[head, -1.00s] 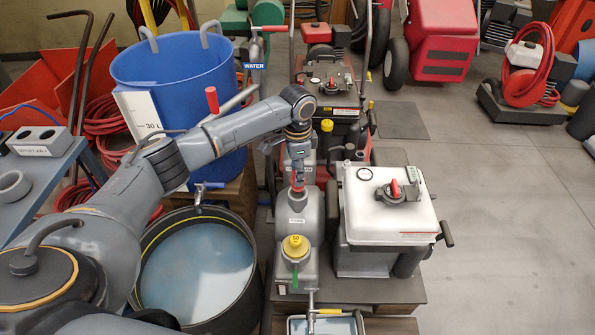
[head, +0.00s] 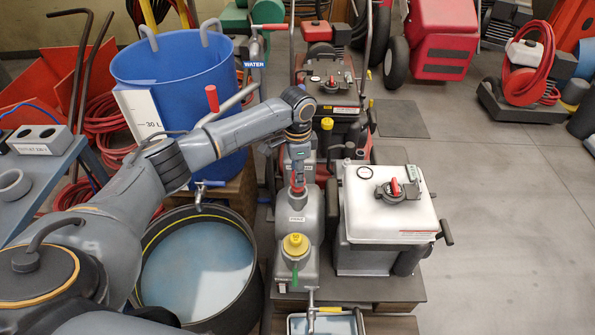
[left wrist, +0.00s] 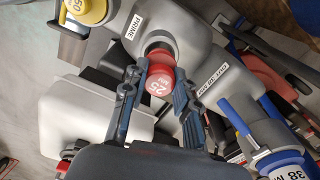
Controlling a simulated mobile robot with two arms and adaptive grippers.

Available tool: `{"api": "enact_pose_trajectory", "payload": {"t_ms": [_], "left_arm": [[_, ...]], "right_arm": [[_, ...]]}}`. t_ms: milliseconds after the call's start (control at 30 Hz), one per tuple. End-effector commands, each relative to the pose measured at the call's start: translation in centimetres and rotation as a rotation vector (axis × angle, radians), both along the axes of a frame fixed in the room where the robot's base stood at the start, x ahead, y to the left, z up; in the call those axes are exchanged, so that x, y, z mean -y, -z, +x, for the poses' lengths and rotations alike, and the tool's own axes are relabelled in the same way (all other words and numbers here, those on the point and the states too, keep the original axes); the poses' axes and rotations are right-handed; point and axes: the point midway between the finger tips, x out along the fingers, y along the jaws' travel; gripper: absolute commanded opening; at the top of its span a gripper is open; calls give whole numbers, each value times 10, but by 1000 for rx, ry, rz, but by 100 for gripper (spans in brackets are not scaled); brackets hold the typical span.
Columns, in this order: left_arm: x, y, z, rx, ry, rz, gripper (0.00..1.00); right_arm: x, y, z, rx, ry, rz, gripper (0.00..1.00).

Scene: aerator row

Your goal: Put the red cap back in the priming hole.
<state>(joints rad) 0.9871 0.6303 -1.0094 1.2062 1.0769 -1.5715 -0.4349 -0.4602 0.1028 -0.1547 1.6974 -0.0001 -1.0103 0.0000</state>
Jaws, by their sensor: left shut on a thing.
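My left gripper (head: 297,177) is shut on the red cap (head: 298,189), above the grey pump housing (head: 297,204). In the left wrist view the two blue-grey fingers (left wrist: 160,82) grip the sides of the red cap (left wrist: 160,80), marked 25. The cap overlaps a dark round neck (left wrist: 157,48) on the housing beside the PRIME label (left wrist: 136,25); this is the priming hole area, and the opening is hidden by the cap. I cannot tell whether the cap touches or sits in it. My right gripper is not in view.
A yellow cap (head: 295,244) sits on the same pump nearer me. A white tank (head: 385,212) stands close on the right. A black tub (head: 252,300) of water and a blue barrel (head: 180,75) are left. Open floor lies right.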

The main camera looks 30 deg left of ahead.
Motion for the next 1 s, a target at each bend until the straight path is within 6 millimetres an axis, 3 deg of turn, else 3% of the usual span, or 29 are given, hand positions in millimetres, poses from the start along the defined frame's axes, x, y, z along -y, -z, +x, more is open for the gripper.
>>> {"api": "enact_pose_trajectory", "payload": {"t_ms": [1000], "left_arm": [[0,26,0,1,0,-1,0]], "right_arm": [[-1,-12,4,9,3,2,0]]}}
